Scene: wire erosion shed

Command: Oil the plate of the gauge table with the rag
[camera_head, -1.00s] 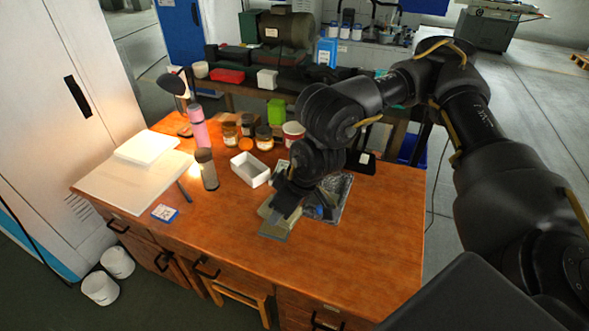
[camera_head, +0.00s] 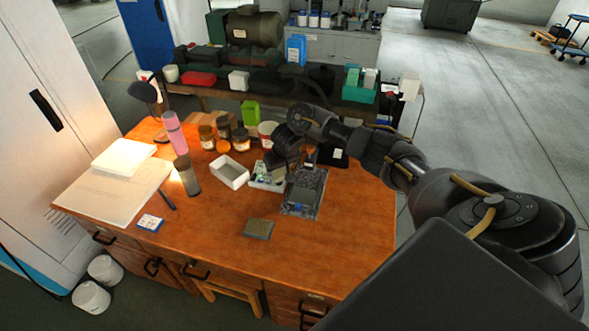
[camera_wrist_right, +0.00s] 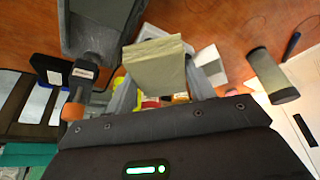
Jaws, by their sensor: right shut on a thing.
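The gauge table (camera_head: 303,188) stands right of the desk's middle, with a dark grey plate and a blue part at its near edge. It also shows at the top left of the right wrist view (camera_wrist_right: 97,30), with an orange knob below it. My right gripper (camera_head: 280,165) is just behind and left of it, apart from the plate. In the right wrist view my right gripper (camera_wrist_right: 160,80) is shut on the rag (camera_wrist_right: 155,68), a folded beige-olive cloth. In the head view the arm hides the rag. My left gripper is out of view.
A flat grey-green piece (camera_head: 258,229) lies on the desk's front. A white open box (camera_head: 230,171), several jars, a pink bottle (camera_head: 174,132) and a grey-brown cylinder (camera_head: 186,175) stand left of the gripper. The desk's front right is bare.

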